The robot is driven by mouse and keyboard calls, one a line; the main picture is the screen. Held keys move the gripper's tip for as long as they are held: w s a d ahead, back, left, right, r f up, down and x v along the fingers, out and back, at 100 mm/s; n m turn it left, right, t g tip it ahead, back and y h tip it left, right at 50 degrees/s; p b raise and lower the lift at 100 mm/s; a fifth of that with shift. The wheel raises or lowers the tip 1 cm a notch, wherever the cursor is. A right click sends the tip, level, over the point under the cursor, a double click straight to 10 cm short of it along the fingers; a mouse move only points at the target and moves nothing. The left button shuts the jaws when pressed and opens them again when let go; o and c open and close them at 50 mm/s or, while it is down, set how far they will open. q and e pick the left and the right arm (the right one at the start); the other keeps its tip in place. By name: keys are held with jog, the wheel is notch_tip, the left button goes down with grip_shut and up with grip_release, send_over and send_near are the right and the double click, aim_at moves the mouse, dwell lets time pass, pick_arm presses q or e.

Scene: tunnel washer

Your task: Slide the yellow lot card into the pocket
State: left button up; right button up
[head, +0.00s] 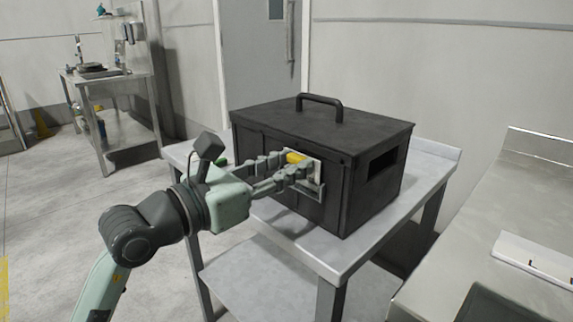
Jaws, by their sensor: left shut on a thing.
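The yellow lot card (296,157) shows as a small yellow patch at the tips of my left gripper (290,168). My left gripper is shut on it, against the front face of a dark box (335,205). A pale plate with a grey bracket-like rim, which looks like the pocket (316,177), is on that face right at the fingertips. The fingers hide much of the card and pocket, so I cannot tell whether the card is inside the pocket. My right gripper is not in view.
The box has a top handle (319,101) and a side slot (382,165). It stands on a light-topped table (432,180) with a lower shelf (270,285). A metal counter (500,215) is at the right. A steel workbench (108,80) stands far left.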

pick_arm(q)
jog(key=shift+f+b, duration=0.35)
jog(key=shift+f, duration=0.1)
dwell(0.7)
jog(key=o, duration=0.9)
jog(key=shift+o, duration=0.2)
